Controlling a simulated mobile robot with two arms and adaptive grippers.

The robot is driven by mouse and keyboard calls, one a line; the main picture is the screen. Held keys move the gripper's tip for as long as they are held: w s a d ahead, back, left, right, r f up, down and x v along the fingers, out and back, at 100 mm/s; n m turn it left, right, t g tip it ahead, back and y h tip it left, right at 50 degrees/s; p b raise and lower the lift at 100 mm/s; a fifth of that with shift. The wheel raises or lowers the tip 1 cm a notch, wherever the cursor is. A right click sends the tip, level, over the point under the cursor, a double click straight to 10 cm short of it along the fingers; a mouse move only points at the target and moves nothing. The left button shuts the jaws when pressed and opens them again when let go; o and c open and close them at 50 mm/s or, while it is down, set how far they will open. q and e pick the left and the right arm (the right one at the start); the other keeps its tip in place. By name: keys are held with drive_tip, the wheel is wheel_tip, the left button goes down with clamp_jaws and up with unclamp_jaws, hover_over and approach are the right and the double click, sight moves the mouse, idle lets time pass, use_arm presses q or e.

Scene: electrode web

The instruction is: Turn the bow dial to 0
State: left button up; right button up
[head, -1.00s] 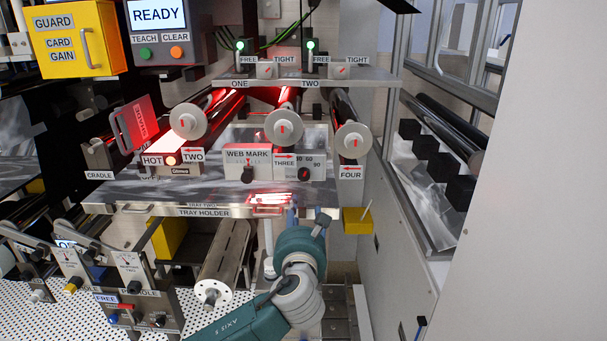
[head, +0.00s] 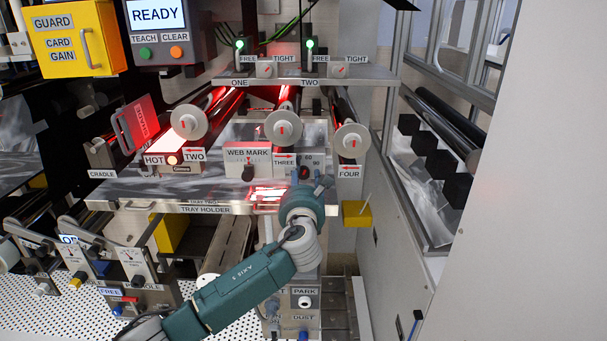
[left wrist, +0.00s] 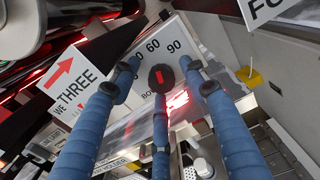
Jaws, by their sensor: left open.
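The bow dial (left wrist: 161,76) is a dark round knob with a red mark, on a white panel (left wrist: 185,32) printed with 60 and 90. A further number and the dial's label are partly hidden by my fingers. The red mark seems to point towards the printed numbers, but I cannot tell the exact reading. In the head view the dial (head: 304,172) shows just above my left gripper (head: 312,188). In the left wrist view my left gripper (left wrist: 160,82) is open, with blue fingers spread around the dial. Contact cannot be told. My right gripper is not in view.
The WEB MARK box (head: 247,154) with its own knob stands left of the dial. Rollers with pale end discs (head: 283,128) are above it. A yellow block (head: 356,214) is at the right.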

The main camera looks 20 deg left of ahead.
use_arm(q)
drive_tip(key=shift+c, duration=0.5)
clamp_jaws()
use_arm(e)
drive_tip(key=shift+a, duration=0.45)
